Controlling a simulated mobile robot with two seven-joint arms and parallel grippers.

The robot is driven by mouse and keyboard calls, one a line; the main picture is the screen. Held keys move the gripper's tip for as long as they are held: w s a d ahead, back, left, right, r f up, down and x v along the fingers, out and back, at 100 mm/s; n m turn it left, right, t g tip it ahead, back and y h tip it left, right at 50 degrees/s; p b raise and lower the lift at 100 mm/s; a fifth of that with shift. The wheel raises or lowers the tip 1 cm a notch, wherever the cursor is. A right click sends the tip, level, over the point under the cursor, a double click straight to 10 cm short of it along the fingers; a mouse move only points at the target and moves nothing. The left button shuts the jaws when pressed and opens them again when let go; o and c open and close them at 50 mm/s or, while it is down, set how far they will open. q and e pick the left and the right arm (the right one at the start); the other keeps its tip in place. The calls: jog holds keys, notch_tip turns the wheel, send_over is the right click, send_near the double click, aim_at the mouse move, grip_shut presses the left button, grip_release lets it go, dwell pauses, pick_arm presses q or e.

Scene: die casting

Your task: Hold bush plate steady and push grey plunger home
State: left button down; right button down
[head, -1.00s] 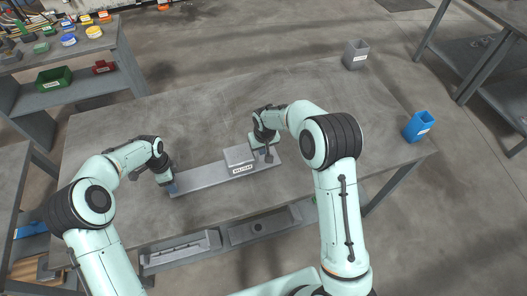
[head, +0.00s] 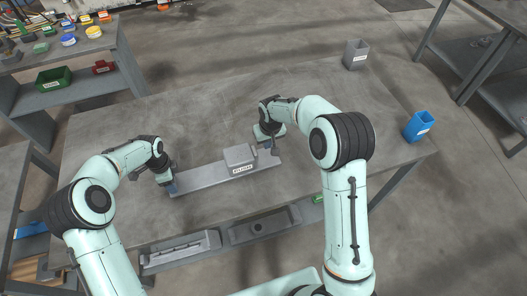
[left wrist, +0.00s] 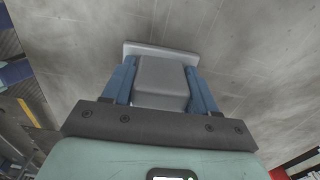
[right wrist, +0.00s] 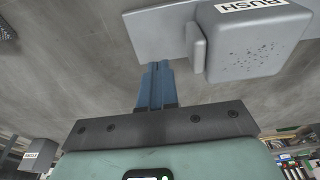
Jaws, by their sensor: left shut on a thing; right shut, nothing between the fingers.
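The grey bush plate (head: 208,176) lies flat on the table, with a raised grey block (head: 239,156) bearing a white label. In the right wrist view the block (right wrist: 250,50) is labelled "BUSH". The grey plunger (right wrist: 198,47) shows there as a rounded head standing out slightly from the block's side. My left gripper (head: 172,187) is shut on a grey block at the plate's left end; the left wrist view shows this end block (left wrist: 161,80) between the blue fingers. My right gripper (right wrist: 156,68) is shut and empty, its tips just beside the plunger. Contact cannot be told.
A grey bin (head: 355,55) and a blue bin (head: 419,127) stand at the table's back and right. The table behind the plate is clear. A side shelf (head: 75,92) holds a green and a red bin.

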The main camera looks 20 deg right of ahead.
pick_arm(q)
jog(key=shift+s+a+f, duration=0.1)
jog(key=shift+s+f, duration=0.1)
jog(key=shift+f, duration=0.1)
pick_arm(e)
notch_tip(320, 180, up, 6)
dwell(1.0)
pick_arm(q)
jog(key=shift+c, duration=1.8)
grip_release()
jog(key=shift+w+r, duration=0.1)
jog(key=shift+o, duration=0.7)
jog(key=shift+w, duration=0.1)
notch_tip(320, 180, up, 12)
jog(key=shift+r, duration=0.1)
pick_arm(e)
jog(key=shift+w, duration=0.1)
